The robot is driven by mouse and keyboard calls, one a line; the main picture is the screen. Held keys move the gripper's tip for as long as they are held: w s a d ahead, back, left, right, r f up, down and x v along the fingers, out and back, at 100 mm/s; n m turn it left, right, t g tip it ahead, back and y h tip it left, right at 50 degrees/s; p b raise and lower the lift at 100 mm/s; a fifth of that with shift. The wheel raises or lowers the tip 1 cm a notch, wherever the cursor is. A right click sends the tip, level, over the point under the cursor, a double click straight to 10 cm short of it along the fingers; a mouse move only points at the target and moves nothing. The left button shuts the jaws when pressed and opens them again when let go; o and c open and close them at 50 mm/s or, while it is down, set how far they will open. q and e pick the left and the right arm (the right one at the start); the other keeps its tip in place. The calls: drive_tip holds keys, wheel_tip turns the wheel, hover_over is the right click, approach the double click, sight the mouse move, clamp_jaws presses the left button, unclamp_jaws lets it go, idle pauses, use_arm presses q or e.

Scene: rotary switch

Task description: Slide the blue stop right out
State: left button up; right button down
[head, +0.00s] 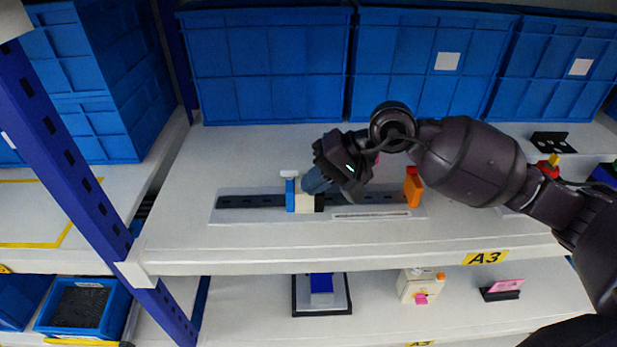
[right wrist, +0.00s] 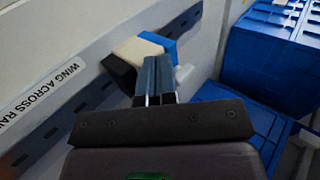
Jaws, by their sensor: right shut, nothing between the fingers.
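The blue stop (head: 290,197) stands on the dark slotted rail of the white plate and has a white cap. A cream block (head: 304,203) with a black side sits against its right side. My right gripper (head: 310,182) is shut and empty, its fingertips close to the top of the cream block. In the right wrist view the shut fingers (right wrist: 159,78) overlap the cream block (right wrist: 137,50), and part of the blue stop (right wrist: 163,42) shows behind them. Whether the fingers touch either one, I cannot tell. My left gripper is out of view.
An orange stop (head: 413,187) stands at the rail's right end. The rail (head: 250,201) is clear to the left of the blue stop. Blue crates (head: 265,70) line the back of the shelf. A blue upright post (head: 75,165) stands at the left.

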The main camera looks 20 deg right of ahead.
drive_tip(key=shift+w+a, duration=0.15)
drive_tip(key=shift+a, duration=0.35)
